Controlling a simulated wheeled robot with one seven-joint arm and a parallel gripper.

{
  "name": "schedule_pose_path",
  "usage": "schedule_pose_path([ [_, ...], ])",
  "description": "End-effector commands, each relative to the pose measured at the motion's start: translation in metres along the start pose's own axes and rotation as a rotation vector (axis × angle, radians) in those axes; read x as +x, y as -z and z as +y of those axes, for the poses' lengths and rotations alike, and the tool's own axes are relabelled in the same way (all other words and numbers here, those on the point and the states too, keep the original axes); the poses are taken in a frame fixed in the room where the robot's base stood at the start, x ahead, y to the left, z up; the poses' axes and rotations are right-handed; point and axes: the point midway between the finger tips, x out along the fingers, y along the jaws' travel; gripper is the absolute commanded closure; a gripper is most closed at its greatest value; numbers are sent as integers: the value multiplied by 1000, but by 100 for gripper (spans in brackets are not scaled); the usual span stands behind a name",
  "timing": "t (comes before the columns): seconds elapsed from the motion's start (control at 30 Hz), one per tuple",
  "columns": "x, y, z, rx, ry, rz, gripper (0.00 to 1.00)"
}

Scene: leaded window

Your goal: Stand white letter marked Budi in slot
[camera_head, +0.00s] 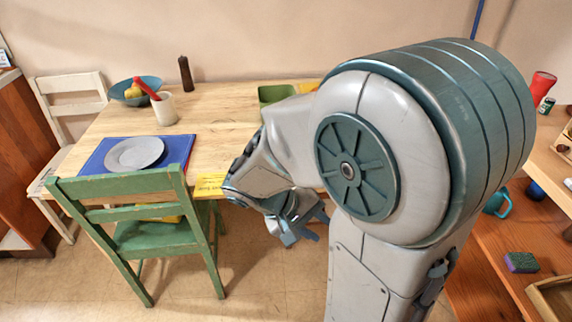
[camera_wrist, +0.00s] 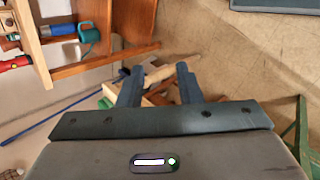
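I cannot make out a white letter marked Budi or a letter slot in either view. My gripper (camera_head: 303,228) hangs low in the head view, beside the table's near edge and right of the green chair. In the wrist view its two dark fingers (camera_wrist: 159,82) are apart, with floor-level wooden things showing beyond the gap. No held object shows between them. My arm hides the right part of the table and much of the middle of the head view.
The wooden table (camera_head: 215,115) holds a blue mat (camera_head: 92,160) with a grey plate (camera_head: 134,153), a cream cup (camera_head: 165,109), a bowl (camera_head: 128,92) and a yellow card (camera_head: 209,185). A green chair (camera_head: 120,185) stands in front. Wooden shelving (camera_head: 490,255) is at right.

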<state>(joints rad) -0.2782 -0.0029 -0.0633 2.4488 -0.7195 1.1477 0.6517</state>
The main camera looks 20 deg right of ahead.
Motion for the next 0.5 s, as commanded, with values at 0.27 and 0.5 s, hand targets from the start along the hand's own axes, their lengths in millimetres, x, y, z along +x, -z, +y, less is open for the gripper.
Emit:
schedule_pose_path([
  [0.27, 51, 80, -35, -63, -532, 155, 68],
  [0.5, 54, 146, -85, -105, -810, 454, 68],
])
